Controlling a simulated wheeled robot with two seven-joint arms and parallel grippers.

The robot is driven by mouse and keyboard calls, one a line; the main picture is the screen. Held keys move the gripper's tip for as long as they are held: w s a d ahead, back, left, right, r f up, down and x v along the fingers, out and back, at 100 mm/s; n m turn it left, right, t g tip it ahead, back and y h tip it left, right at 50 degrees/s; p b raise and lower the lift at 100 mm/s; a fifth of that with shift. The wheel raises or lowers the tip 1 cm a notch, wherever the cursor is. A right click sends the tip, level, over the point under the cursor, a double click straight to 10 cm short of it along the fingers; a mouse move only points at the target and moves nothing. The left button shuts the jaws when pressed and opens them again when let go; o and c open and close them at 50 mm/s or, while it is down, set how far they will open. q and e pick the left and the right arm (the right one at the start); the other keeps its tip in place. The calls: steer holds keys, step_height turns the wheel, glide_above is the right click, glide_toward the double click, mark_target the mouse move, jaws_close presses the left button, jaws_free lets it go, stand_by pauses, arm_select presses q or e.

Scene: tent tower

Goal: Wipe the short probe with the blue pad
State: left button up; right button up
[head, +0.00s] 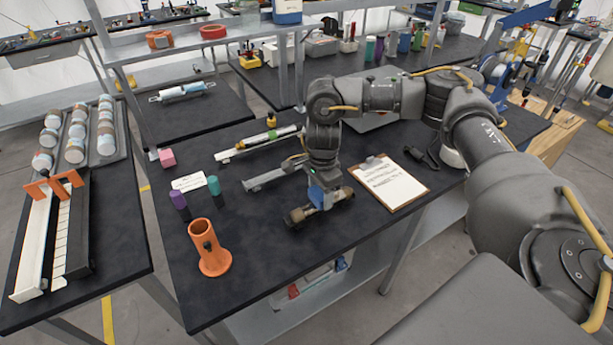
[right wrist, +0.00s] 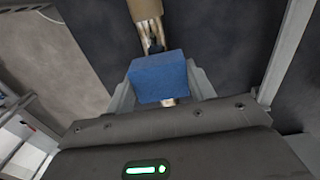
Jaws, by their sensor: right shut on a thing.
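My right gripper (head: 316,194) points down over the table and is shut on the blue pad (head: 317,197). In the right wrist view the blue pad (right wrist: 158,78) sits between the two fingers. The short probe (head: 343,195), with brownish ends, lies crosswise under the pad. In the right wrist view its brown end (right wrist: 144,8) and metal body (right wrist: 152,40) run beneath the pad, which hides its middle. The pad is at or just above the probe; I cannot tell whether they touch. My left gripper is not in view.
A clipboard (head: 388,183) lies right of the probe. A metal rail (head: 270,179) and a longer tool on a rail (head: 260,143) lie behind. An orange holder (head: 208,250) stands front left, near purple (head: 178,200) and teal (head: 214,186) cylinders. The table's front middle is clear.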

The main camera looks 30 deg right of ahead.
mark_target(307, 207)
steer(key=shift+s+d, duration=0.1)
steer(key=shift+d, duration=2.65)
steer(key=shift+a+r, duration=0.15)
steer(key=shift+a, duration=0.2)
steer(key=shift+a+f+p, duration=0.2)
steer(key=shift+a+p, duration=0.15)
steer(key=shift+a, duration=0.4)
steer(key=shift+a+r+p, duration=0.15)
steer(key=shift+a+p, duration=0.25)
steer(key=shift+a, duration=1.55)
steer(key=shift+a+p, duration=0.35)
steer(key=shift+a, duration=1.5)
steer(key=shift+w+a+r+p, duration=0.1)
steer(key=shift+w+r+p, duration=0.05)
steer(key=shift+r+p, duration=0.4)
steer(key=shift+w+a+r+p, duration=0.1)
steer(key=shift+r+p, duration=0.3)
steer(key=shift+r, duration=0.15)
step_height(307, 207, up, 6)
steer(key=p, duration=0.5)
steer(key=shift+s+d+f, duration=0.1)
steer(key=shift+f, duration=0.05)
